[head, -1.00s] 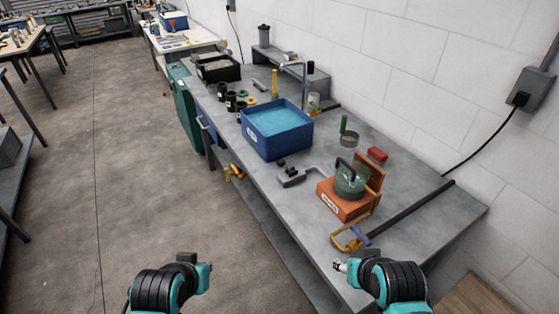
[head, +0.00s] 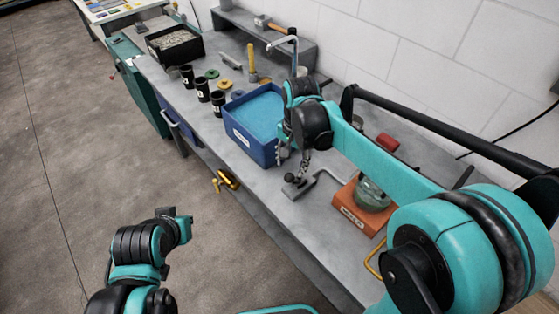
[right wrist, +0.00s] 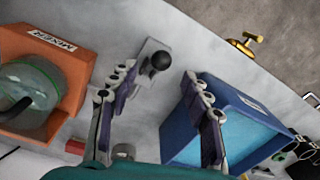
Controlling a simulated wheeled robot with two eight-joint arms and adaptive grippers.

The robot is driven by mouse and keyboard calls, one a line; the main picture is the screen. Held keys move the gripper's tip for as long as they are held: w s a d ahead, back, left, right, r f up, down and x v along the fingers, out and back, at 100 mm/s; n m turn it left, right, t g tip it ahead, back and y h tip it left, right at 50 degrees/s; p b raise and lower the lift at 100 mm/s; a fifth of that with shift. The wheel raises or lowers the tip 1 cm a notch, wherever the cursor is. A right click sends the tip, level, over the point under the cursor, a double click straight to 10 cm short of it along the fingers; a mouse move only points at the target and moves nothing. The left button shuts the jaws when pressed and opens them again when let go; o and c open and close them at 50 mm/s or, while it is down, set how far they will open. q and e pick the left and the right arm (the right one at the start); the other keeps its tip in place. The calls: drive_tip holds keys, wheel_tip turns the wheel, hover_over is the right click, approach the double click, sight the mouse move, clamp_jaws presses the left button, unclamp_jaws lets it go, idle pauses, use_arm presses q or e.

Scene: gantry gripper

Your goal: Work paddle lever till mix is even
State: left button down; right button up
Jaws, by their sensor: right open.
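The orange mixer box (head: 361,207) stands on the bench with a green glass-like bowl (head: 371,194) in it. In the right wrist view its "MIXER" label shows on the orange box (right wrist: 85,70). A grey lever piece (head: 298,190) with a black knob lies left of the mixer; a bent grey rod runs from it toward the box. My right gripper (head: 292,162) is above the knob, open and empty. In the right wrist view the black knob (right wrist: 160,61) lies ahead, between the open fingers (right wrist: 160,100), apart from both. My left gripper (head: 183,224) is over the floor, its jaws unclear.
A blue tub (head: 247,143) of blue material stands close beside my right gripper. Black cups (head: 203,90), a black tray (head: 176,57) and a tap (head: 285,42) are farther back. A red block (head: 388,142) lies behind the mixer. My right arm hides part of the bench.

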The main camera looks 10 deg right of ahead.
sight(290, 175)
drive_tip(key=f, duration=0.2)
drive_tip(key=f+b, duration=0.1)
drive_tip(key=f, duration=0.2)
drive_tip(key=f+b, duration=0.1)
drive_tip(key=f, duration=0.1)
drive_tip(key=shift+w+a+f, duration=0.25)
drive_tip(key=shift+w+f, duration=0.05)
drive_tip(key=shift+f+b, duration=0.15)
drive_tip(key=shift+b, duration=0.15)
clamp_jaws()
